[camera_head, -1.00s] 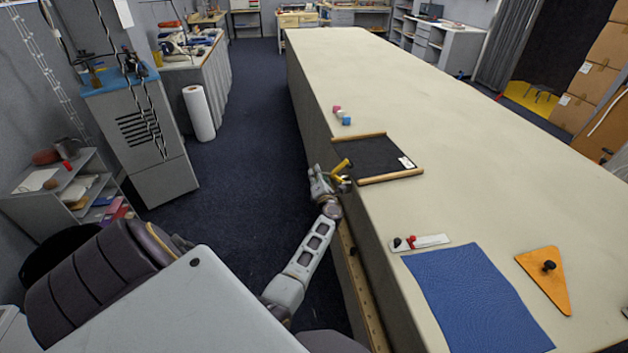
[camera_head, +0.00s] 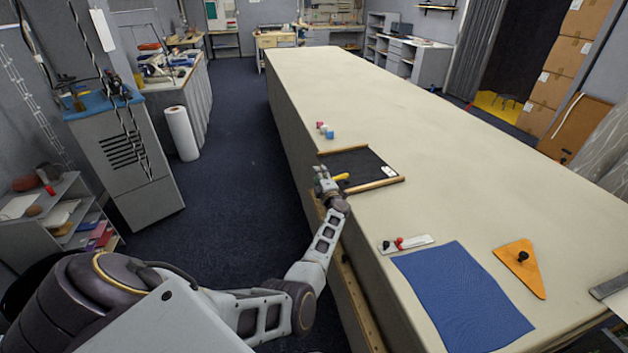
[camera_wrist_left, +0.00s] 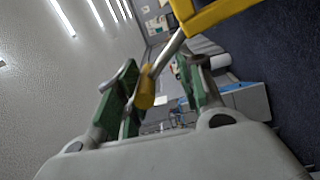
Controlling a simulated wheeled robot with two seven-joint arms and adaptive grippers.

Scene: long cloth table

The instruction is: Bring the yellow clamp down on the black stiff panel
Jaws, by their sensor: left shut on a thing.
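The yellow clamp (camera_head: 341,177) is in my left gripper (camera_head: 323,175), at the table's left edge. In the left wrist view, the clamp (camera_wrist_left: 215,14) shows a yellow frame at the top and a metal rod. My green fingers (camera_wrist_left: 155,85) are shut around its yellow handle. The black stiff panel (camera_head: 358,165) lies flat on the table between two wooden strips, with a white label at its right. The clamp overlaps the panel's near left edge in the head view; I cannot tell whether they touch.
Small pink, white and blue blocks (camera_head: 325,130) sit behind the panel. In front lie a white piece with black and red knobs (camera_head: 407,244), a blue sheet (camera_head: 462,295) and an orange triangle (camera_head: 519,266). The long table's (camera_head: 400,110) far part is clear.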

